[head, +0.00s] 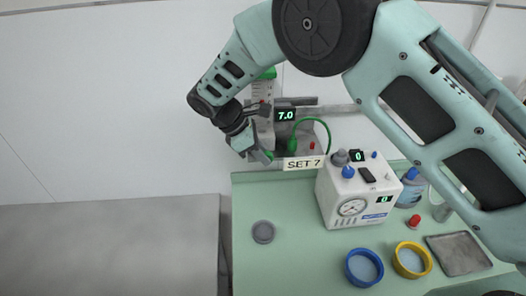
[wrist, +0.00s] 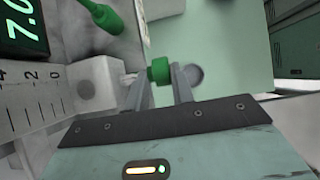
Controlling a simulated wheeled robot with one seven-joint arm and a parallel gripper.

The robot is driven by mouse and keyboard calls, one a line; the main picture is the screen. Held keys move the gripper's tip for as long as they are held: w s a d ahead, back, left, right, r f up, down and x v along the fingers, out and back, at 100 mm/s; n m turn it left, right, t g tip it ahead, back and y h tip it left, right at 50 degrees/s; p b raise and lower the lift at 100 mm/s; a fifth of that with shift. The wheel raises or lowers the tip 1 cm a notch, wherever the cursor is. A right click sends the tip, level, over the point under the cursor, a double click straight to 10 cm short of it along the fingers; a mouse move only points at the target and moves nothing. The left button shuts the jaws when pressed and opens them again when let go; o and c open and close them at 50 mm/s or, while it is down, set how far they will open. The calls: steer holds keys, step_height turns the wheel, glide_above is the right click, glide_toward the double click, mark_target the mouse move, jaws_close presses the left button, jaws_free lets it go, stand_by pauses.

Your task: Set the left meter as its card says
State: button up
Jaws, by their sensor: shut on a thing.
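The left meter (head: 263,97) is a pale upright scale body on the back wall, partly hidden by my arm. Its display (head: 286,115) reads 7.0, and the wrist view shows part of the same display (wrist: 22,27). The card (head: 303,163) below reads "SET 7". My gripper (head: 262,155) is at the meter's lower end. In the wrist view its two fingers are shut on the green knob (wrist: 158,71), one on each side. A green hose (head: 313,122) with a green fitting (head: 293,145) stands right of the meter.
A white device (head: 352,198) with a dial, blue knobs and displays reading 0 stands on the green counter (head: 300,245). A grey round piece (head: 263,232), a blue ring dish (head: 364,267), a yellow ring dish (head: 411,260) and a metal tray (head: 458,254) lie there. The counter's left front is clear.

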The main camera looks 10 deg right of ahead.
steer(key=shift+s+a+f+h, duration=0.15)
steer(key=shift+s+f+h, duration=0.15)
steer(key=shift+h, duration=0.2)
steer(key=shift+s, duration=0.1)
steer(key=o, duration=0.9)
steer(key=shift+r, duration=0.1)
steer(key=shift+c, duration=0.2)
steer(key=shift+r, duration=0.1)
steer(key=b+v, duration=0.4)
steer(key=v, duration=1.3)
steer(key=shift+w+a, duration=0.15)
steer(key=shift+w, duration=0.1)
